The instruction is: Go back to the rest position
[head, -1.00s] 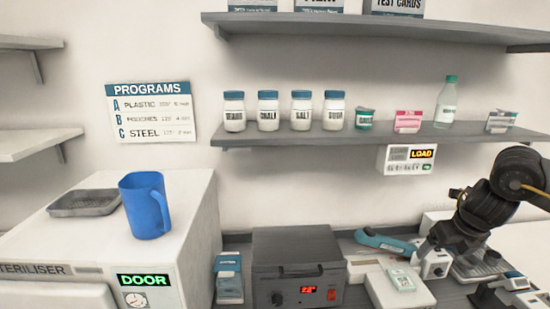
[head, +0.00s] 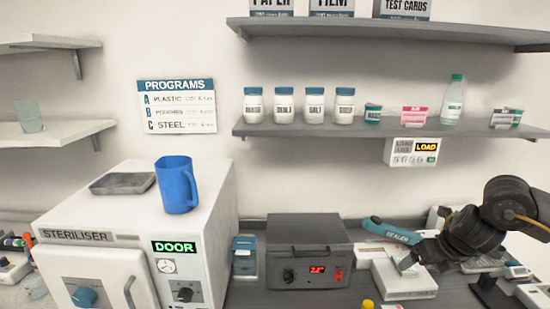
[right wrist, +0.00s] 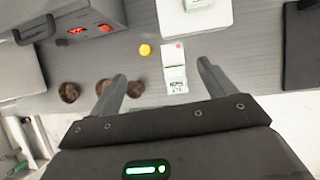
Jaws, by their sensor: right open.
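My right gripper (head: 407,262) is in the head view at the right, above the grey bench (head: 345,292) and close over a white box (head: 402,285). In the right wrist view its two fingers (right wrist: 161,71) stand apart, with no object held between them. A white packet with a label (right wrist: 175,75) and a yellow round thing (right wrist: 145,50) lie on the bench beyond the fingertips. My left gripper is not in view.
A teal-handled sealer (head: 390,231) and a grey device with a red display (head: 308,255) stand near the right arm. The steriliser (head: 95,272) bears a blue jug (head: 177,186) and a grey tray (head: 122,184). A shelf (head: 330,131) with jars hangs above.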

